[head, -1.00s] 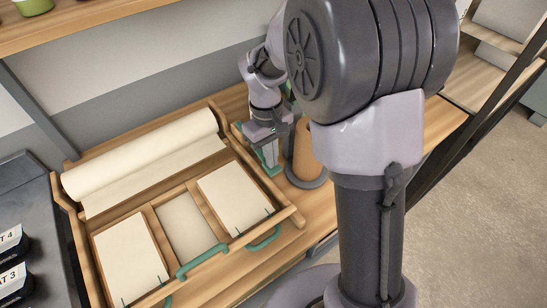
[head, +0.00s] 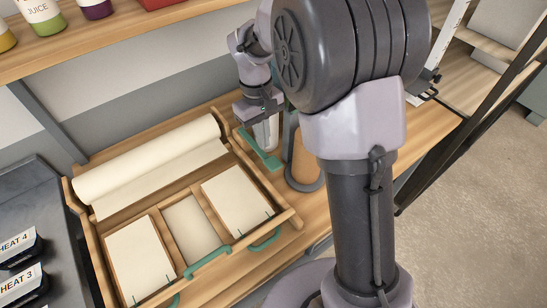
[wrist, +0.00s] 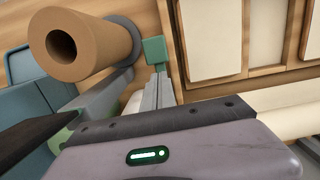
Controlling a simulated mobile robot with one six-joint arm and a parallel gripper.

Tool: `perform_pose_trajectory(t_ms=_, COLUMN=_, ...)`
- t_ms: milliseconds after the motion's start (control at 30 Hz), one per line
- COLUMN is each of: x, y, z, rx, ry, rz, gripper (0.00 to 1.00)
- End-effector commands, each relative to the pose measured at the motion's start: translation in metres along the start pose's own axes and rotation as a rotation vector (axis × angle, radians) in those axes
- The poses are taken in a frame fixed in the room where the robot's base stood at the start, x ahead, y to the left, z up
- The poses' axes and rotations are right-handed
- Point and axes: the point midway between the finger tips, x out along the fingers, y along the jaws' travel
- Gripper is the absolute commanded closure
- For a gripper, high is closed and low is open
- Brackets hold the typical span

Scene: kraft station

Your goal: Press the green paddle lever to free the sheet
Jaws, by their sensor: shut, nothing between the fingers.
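The green paddle lever (head: 266,160) runs along the right end of the wooden tray (head: 287,208). In the wrist view its square green end (wrist: 154,50) lies just beyond my fingers. My gripper (head: 268,146) is shut and empty, pointing down over the lever. In the wrist view the fingertips (wrist: 157,82) appear close to the paddle; I cannot tell whether they touch it. The cream sheet (head: 160,180) extends from the paper roll (head: 150,158) at the tray's back. The roll also shows in the wrist view (wrist: 290,125).
A brown cardboard tube (head: 304,165) stands right of the lever, partly behind my arm. The tray's front holds paper stacks (head: 236,200) and green handles (head: 207,262). A shelf with jars (head: 45,20) is above. Black labelled blocks (head: 20,285) sit at the left.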

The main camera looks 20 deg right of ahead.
Motion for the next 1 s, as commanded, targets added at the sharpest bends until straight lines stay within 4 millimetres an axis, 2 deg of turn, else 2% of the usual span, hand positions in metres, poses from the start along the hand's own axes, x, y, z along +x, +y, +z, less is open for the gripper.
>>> perform_pose_trajectory(t_ms=33, x=-0.018, y=0.0, z=0.0, rx=0.0, ry=0.003, rz=0.001, gripper=1.0)
perform_pose_trajectory(t_ms=200, x=-0.06, y=0.0, z=0.0, rx=0.0, ry=0.003, rz=0.001, gripper=1.0)
perform_pose_trajectory(t_ms=433, x=-0.105, y=0.0, z=0.0, rx=0.0, ry=0.003, rz=0.0, gripper=1.0)
perform_pose_trajectory(t_ms=600, x=-0.118, y=0.0, z=0.0, rx=-0.001, ry=0.002, rz=0.001, gripper=1.0)
perform_pose_trajectory(t_ms=1000, x=-0.119, y=0.0, z=0.0, rx=-0.001, ry=0.002, rz=0.0, gripper=1.0)
